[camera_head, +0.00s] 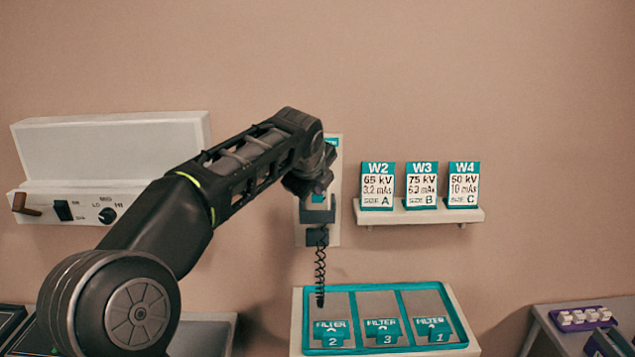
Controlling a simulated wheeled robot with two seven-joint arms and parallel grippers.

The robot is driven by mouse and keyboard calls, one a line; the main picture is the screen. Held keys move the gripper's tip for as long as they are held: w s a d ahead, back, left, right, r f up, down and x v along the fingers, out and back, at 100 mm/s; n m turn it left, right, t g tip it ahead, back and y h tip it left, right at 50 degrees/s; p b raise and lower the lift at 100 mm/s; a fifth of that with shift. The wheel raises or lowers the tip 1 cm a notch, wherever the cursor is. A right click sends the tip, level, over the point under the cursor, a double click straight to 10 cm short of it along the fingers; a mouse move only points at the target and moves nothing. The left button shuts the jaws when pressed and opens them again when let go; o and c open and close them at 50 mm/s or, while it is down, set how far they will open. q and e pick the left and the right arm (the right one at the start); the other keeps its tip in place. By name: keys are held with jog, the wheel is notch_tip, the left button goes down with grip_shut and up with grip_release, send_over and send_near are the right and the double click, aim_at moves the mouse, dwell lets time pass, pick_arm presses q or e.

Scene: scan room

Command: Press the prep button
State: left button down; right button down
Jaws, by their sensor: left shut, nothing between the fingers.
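A pale wall panel (333,238) with teal parts and a dark holder carries a hand switch on a black coiled cord (320,270). My left arm reaches in from the left, and my left gripper (308,188) is in front of this panel, at the switch. The gripper is shut and empty. It and the wrist hide most of the switch, so I cannot see the prep button or tell whether the fingers touch it. My right gripper is not in view.
A white control box (75,207) with switches and a knob is on the wall at left. A shelf (425,215) holds three cards. Below, a teal tray (308,300) holds three filter plates. A purple tray (585,320) with white pieces lies at right, beside an unclear dark shape.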

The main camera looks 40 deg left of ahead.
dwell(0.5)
pick_arm(q)
jog(key=shift+w+a+p, duration=0.3)
jog(key=shift+w+p, duration=0.05)
jog(key=shift+p, duration=0.15)
jog(key=shift+w+a+p, duration=0.3)
jog(key=shift+w+p, duration=0.1)
jog(key=shift+p, duration=0.1)
dwell(0.5)
jog(key=shift+s+d, duration=0.1)
dwell(0.3)
jog(key=shift+s+d+b, duration=0.5)
jog(key=shift+s+b, duration=0.1)
jog(key=shift+s, duration=0.05)
